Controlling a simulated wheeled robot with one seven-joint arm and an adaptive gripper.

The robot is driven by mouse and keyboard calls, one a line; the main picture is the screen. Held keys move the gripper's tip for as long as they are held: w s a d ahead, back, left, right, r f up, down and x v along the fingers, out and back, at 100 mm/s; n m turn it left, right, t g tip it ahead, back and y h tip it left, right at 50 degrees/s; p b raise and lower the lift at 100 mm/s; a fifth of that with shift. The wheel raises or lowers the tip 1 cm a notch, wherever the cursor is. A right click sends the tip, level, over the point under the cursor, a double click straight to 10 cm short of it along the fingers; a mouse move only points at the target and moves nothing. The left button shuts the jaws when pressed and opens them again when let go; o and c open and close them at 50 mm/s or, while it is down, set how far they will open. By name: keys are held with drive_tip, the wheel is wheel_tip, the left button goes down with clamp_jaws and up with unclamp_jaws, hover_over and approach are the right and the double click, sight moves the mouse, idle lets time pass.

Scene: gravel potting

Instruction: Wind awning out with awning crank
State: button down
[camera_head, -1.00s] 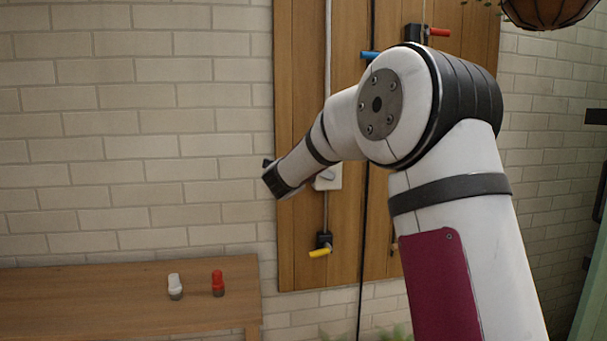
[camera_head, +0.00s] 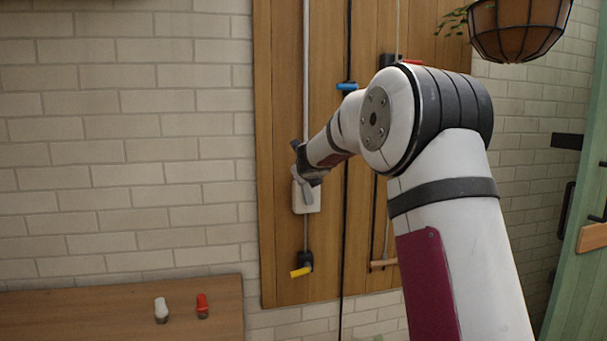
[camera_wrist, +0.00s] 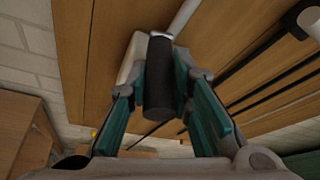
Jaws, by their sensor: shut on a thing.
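My gripper (camera_head: 308,176) is at a white wall box (camera_head: 306,197) on the wooden board. In the wrist view, my gripper (camera_wrist: 160,80) has its green-padded fingers on both sides of a dark cylinder (camera_wrist: 160,85) and is shut on it. The cylinder stands in front of the white box (camera_wrist: 131,58); how they join is hidden. A pale rod (camera_head: 306,70) runs down the board to the box. Below it a thinner rod ends in a crank with a yellow handle (camera_head: 301,271). Which crank belongs to the awning is not clear.
Other rods carry a blue handle (camera_head: 347,86), a red handle (camera_head: 411,62) and a wooden handle (camera_head: 383,264). A bench (camera_head: 90,315) with a white-topped and a red-topped item stands at lower left. A hanging basket (camera_head: 520,28) is at upper right.

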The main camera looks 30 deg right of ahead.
drive_tip(key=shift+s+d+r, duration=0.1)
drive_tip(key=shift+s+d, duration=0.1)
drive_tip(key=shift+d, duration=0.4)
drive_tip(key=shift+s+d+r, duration=0.1)
drive_tip(key=shift+s+d, duration=0.05)
drive_tip(key=shift+d, duration=0.45)
drive_tip(key=shift+d+f, duration=0.1)
drive_tip(key=c, duration=1.4)
unclamp_jaws()
drive_tip(key=shift+c, duration=0.2)
drive_tip(key=v, duration=1.2)
